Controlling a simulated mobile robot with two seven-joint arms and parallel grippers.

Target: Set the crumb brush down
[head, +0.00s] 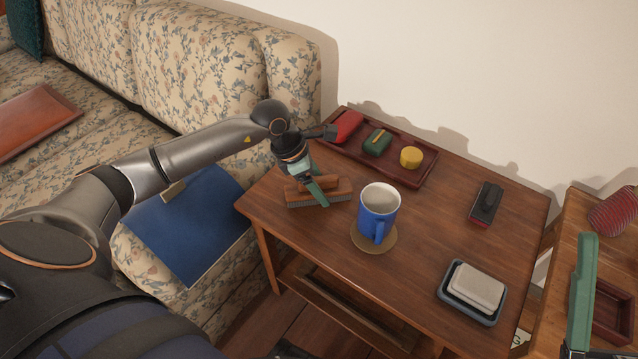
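The gripper looks shut on the brush. A green upright part at the right edge appears to be a finger of my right gripper (582,290); its opening does not show.
A blue mug (379,210) stands on a round coaster (374,239), close right of the brush. Behind is a dark red tray (428,176) with red, green and yellow items. A black-and-red brush (486,204) and a soap dish (470,312) stand farther right. Clear wood lies between.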

